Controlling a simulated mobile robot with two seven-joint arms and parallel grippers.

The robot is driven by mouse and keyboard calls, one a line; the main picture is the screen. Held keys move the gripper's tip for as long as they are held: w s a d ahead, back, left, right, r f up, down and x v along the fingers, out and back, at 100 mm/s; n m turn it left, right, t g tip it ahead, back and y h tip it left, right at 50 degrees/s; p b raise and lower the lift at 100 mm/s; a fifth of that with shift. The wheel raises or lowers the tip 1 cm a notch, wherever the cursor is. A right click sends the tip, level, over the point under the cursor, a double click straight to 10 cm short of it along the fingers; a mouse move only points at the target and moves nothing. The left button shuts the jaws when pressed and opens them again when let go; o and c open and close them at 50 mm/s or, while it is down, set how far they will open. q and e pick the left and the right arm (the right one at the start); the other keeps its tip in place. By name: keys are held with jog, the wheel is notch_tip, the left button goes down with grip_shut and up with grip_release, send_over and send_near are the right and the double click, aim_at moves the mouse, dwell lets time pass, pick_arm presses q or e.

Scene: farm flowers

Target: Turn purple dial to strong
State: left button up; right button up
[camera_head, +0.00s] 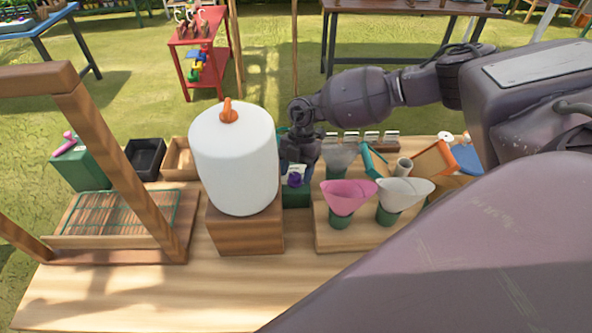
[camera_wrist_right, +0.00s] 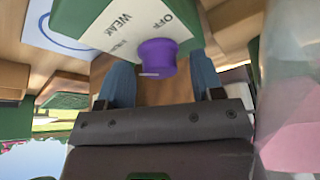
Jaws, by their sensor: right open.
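The purple dial (camera_wrist_right: 157,57) sticks out of a white-faced green box (camera_wrist_right: 80,18). The labels WEAK and OFF are readable on its face; a smaller line of text is unclear. I cannot tell which label the dial points to. In the head view the dial (camera_head: 295,180) and green box (camera_head: 297,198) sit just right of the white tank. My right gripper (camera_wrist_right: 162,76) is open, its blue fingers on either side of the dial; I cannot tell if they touch it. In the head view the right gripper (camera_head: 298,163) hangs over the box. My left gripper is out of view.
A white tank (camera_head: 233,160) on a wooden block (camera_head: 245,232) stands close left of the box. A wooden stand with a pink cone (camera_head: 348,195) and a white cone (camera_head: 403,197) is close on the right. The front of the table (camera_head: 190,295) is clear.

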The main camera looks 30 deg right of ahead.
jog(key=shift+c, duration=0.2)
jog(key=c, duration=0.9)
jog(key=shift+w+a+r+n+g+h, duration=0.1)
jog(key=shift+n+g+h, duration=0.25)
jog(key=shift+n, duration=0.75)
jog(key=n, duration=0.2)
jog(key=shift+n+g+h, duration=0.3)
jog(key=shift+g+h, duration=0.05)
